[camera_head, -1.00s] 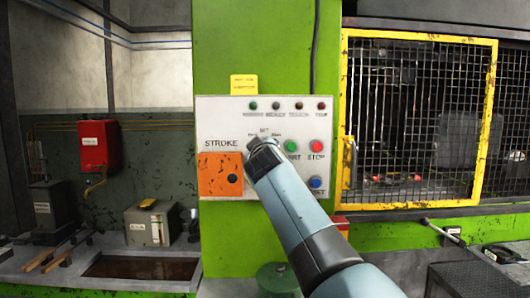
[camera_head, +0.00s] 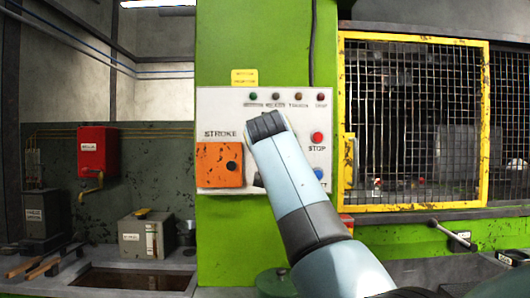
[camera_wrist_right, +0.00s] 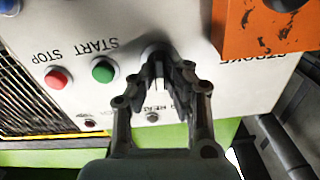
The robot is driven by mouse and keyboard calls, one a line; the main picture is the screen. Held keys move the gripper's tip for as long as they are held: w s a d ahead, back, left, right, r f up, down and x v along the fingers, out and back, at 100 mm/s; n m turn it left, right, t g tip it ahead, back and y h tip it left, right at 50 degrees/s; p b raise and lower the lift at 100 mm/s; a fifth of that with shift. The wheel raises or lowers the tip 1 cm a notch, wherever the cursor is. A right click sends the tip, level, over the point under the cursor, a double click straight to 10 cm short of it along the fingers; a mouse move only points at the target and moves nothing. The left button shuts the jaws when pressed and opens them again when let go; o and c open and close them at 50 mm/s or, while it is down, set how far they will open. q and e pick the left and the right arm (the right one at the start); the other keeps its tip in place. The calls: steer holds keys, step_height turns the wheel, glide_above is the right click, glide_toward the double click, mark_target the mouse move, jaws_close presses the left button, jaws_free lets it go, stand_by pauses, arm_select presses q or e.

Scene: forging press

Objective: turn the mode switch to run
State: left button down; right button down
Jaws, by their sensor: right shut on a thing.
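The mode switch (camera_wrist_right: 158,66) is a small knob on the pale control panel (camera_head: 207,112), under the row of indicator lamps. In the wrist view, which is upside down, it sits between the fingertips of my right gripper (camera_wrist_right: 159,78), and the fingers are shut on it. Most of the knob and its position labels are hidden by the fingers, so I cannot read where it points. In the head view my right gripper (camera_head: 265,127) covers the switch and the green start button. My left gripper is not in view.
The red stop button (camera_head: 317,137) and a blue button (camera_head: 318,173) are right of my arm. The orange stroke plate (camera_head: 213,165) is to its left. In the wrist view the green start button (camera_wrist_right: 103,71) is close beside the fingers. A yellow-framed mesh guard (camera_head: 415,125) stands at right.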

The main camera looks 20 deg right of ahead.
steer(key=shift+f+m+b, duration=0.2)
steer(key=shift+m+b, duration=2.3)
steer(key=shift+m, duration=1.2)
steer(key=c, duration=1.4)
jaws_free()
steer(key=shift+r, duration=0.1)
step_height(320, 180, up, 10)
